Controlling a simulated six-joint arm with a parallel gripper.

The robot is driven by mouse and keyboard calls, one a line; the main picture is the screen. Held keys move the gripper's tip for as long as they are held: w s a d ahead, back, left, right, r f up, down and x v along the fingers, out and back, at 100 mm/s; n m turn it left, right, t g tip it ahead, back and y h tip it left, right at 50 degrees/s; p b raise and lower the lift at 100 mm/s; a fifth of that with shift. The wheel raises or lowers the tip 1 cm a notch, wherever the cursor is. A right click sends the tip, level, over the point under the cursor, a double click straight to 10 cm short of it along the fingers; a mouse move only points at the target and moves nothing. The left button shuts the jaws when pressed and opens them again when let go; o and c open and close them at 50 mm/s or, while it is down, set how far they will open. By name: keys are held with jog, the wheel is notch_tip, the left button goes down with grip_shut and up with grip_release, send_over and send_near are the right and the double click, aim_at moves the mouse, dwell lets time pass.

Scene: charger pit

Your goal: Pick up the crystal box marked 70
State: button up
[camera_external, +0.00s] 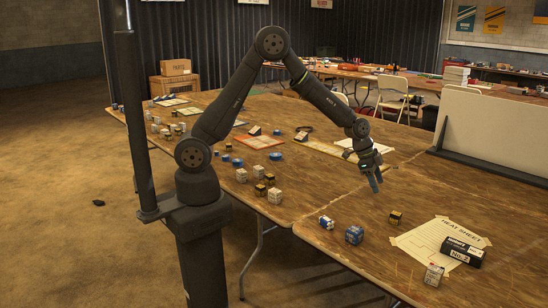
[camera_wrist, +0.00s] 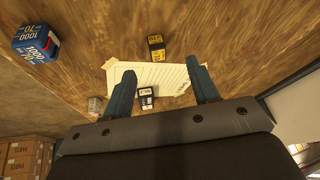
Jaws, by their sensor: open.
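A blue and white box (camera_wrist: 36,42) with "1000" and what looks like "70" on it sits at the upper left of the wrist view. In the external view, a blue and white box (camera_external: 354,234) stands on the near table; it looks like the same one, but its marking is too small to read. My gripper (camera_external: 371,178) hangs above the table, pointing down, behind and above that box. In the wrist view its two fingers (camera_wrist: 163,88) are apart with nothing held between them.
A white panel (camera_external: 494,135) stands at the right. Several other boxes lie farther left.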

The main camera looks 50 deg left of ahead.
jog(key=m+g, duration=0.2)
send_near(396, 213)
jog(key=x, duration=0.4)
jog(key=shift+s+a+f, duration=0.1)
jog(key=shift+s+f, duration=0.3)
jog(key=shift+f, duration=0.05)
jog(key=shift+w+d+x, duration=0.1)
jog(key=shift+w+x, duration=0.05)
jog(key=shift+x, duration=1.3)
jog(key=shift+w+d+x, duration=0.15)
jog(key=shift+x, duration=1.3)
jog(key=shift+r, duration=0.1)
jog(key=c, duration=1)
jog(key=shift+r, duration=0.1)
jog(key=shift+c, duration=0.2)
